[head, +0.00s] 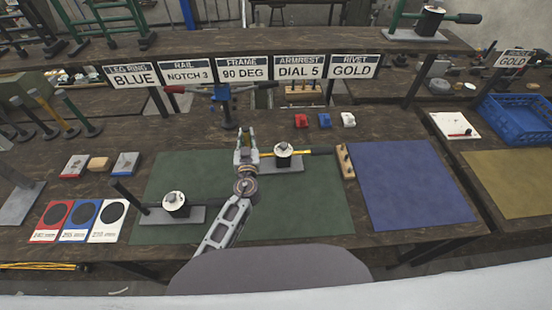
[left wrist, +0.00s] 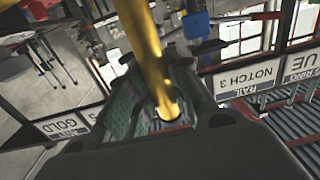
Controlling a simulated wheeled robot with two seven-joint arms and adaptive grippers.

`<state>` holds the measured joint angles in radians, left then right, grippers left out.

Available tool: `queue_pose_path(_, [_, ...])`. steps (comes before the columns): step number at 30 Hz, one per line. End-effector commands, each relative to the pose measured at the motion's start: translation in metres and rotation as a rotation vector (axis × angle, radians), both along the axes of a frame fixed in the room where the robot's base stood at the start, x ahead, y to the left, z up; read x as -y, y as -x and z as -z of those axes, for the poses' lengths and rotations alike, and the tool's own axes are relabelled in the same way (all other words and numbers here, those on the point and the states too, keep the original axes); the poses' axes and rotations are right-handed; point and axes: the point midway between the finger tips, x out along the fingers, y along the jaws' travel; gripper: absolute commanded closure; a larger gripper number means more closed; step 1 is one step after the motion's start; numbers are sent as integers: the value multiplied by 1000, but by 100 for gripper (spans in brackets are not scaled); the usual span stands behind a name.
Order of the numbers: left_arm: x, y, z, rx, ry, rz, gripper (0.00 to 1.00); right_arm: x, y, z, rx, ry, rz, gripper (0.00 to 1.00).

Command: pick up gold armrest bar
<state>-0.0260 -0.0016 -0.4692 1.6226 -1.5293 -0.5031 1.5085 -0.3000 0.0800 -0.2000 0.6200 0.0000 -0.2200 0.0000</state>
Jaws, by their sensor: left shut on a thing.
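The gold armrest bar (head: 300,153) is a thin gold rod with a thick black grip at its right end. It lies nearly level across the picture in the head view. Its middle is hidden by the round top of the right press (head: 283,157); I cannot tell whether they touch. My left gripper (head: 246,141) is at the bar's left end, shut on it, above the green mat. In the left wrist view the gold bar (left wrist: 147,50) runs from the top edge down between the fingers of my left gripper (left wrist: 160,112). My right gripper is not in view.
A second press (head: 176,204) stands on the green mat (head: 300,215) at the left. The blue mat (head: 412,185) is bare, with a wooden peg block (head: 345,162) at its left edge. Signs (head: 240,69) hang behind. Small red, blue and white blocks (head: 324,120) sit at the back.

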Motion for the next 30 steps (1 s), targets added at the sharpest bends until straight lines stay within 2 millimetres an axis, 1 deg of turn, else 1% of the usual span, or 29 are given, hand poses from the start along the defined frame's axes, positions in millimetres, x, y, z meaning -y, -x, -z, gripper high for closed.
queue_pose_path(11, [0, 0, -2, 2, 2, 0, 100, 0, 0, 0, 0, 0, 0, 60])
queue_pose_path(17, [0, 0, -7, 2, 4, 0, 100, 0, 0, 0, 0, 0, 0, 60])
queue_pose_path(23, [1, 0, -19, 3, 5, 0, 100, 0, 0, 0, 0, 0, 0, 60])
queue_pose_path(30, [0, 0, -43, 4, 6, -1, 100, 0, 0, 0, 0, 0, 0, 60])
